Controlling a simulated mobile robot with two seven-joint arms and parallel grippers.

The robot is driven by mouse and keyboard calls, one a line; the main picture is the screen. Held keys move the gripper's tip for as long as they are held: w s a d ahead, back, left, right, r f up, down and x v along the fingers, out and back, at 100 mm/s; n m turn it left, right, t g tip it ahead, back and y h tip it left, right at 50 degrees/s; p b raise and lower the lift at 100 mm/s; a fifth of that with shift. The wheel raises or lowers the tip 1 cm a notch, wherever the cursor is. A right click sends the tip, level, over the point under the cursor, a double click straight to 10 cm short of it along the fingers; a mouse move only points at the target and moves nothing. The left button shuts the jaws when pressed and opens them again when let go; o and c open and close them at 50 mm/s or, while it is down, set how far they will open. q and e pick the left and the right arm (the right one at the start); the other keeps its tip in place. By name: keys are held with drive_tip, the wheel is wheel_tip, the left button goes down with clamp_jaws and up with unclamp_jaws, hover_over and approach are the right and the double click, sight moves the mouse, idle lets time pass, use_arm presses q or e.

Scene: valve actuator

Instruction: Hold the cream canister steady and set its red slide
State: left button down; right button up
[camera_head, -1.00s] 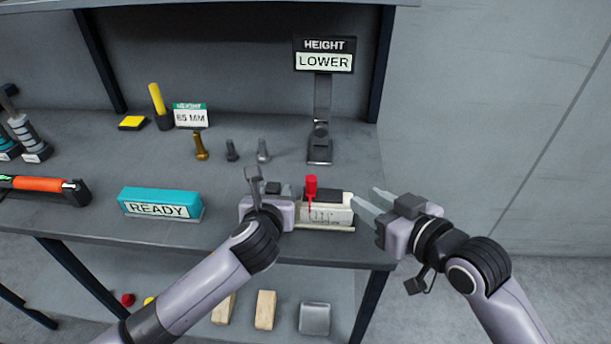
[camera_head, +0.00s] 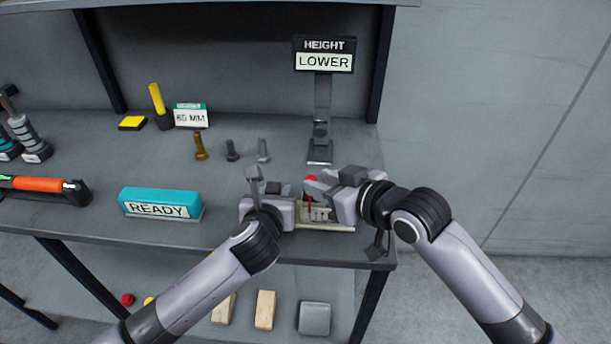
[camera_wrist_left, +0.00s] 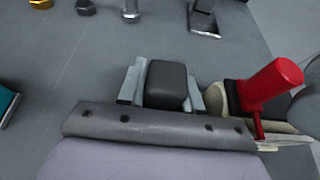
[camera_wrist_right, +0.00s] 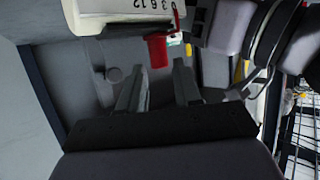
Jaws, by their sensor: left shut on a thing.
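The cream canister (camera_head: 320,226) lies at the front edge of the shelf, with a printed scale on its face, which shows in the right wrist view (camera_wrist_right: 120,14). Its red slide (camera_head: 311,179) stands up from it and shows clearly in the left wrist view (camera_wrist_left: 272,82). My left gripper (camera_wrist_left: 167,88) is shut on a dark block (camera_wrist_left: 167,84) at the canister's left end. My right gripper (camera_head: 322,184) is open at the red slide; in the right wrist view the slide's knob (camera_wrist_right: 157,50) sits just beyond the gap between the fingertips. Contact cannot be told.
A sign (camera_head: 323,62) reading HEIGHT LOWER stands behind the canister. A teal READY block (camera_head: 158,201) is to the left. Several bolts (camera_head: 231,150) and a card reading 65 MM (camera_head: 190,116) stand further back. Free floor lies right of the shelf.

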drive_tip(key=shift+x, duration=2.85)
drive_tip(key=shift+d, duration=0.1)
clamp_jaws()
